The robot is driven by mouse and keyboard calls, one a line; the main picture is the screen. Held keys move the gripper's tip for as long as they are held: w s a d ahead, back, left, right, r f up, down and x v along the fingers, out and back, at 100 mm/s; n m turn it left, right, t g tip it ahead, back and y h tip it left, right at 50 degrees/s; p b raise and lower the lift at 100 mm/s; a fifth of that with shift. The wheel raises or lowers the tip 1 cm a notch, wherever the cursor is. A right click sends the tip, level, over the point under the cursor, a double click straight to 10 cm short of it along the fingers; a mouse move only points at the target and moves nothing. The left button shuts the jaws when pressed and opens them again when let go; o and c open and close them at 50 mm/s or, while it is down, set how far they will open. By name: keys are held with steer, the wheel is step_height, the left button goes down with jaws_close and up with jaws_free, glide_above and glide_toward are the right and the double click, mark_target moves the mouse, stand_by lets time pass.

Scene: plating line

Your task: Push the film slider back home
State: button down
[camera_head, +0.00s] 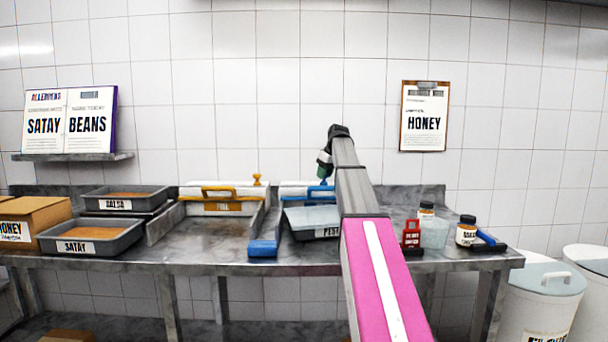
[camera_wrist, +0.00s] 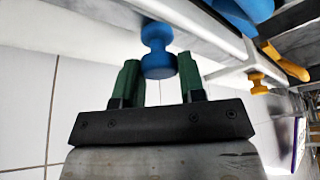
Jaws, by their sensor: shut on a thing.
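The blue film slider knob (camera_wrist: 158,48) is between the green fingers of my gripper (camera_wrist: 158,72) in the wrist view, which looks upside down. My gripper is shut on this knob; the exact contact is hard to see. In the head view my gripper (camera_head: 323,168) is at the back of the blue station, and my arm hides part of it. A tray labelled PEST, its last letters hidden, (camera_head: 313,220) sits in front there. A second station to the left has a yellow knob (camera_head: 257,179) and a yellow handle (camera_head: 219,191); the yellow knob (camera_wrist: 258,83) also shows in the wrist view.
Trays labelled SALSA (camera_head: 126,191) and SATAY (camera_head: 92,246) stand at the left. A blue block (camera_head: 262,248) is at the front edge. A red tag (camera_head: 411,236), a clear tub (camera_head: 434,234) and small jars are at the right. The tiled wall is close behind.

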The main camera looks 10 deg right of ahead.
steer(key=s+d, duration=0.1)
steer(key=d, duration=0.3)
steer(key=s+d, duration=0.1)
steer(key=d, duration=0.4)
steer(key=s+d, duration=0.1)
steer(key=d, duration=0.4)
steer(key=shift+d, duration=0.2)
steer(key=c, duration=0.7)
jaws_free()
steer(key=shift+r, duration=0.1)
steer(key=v, duration=1)
steer(key=shift+s+d+r, duration=0.15)
steer(key=shift+d+r, duration=0.05)
steer(key=shift+r, duration=0.05)
steer(key=shift+d, duration=0.1)
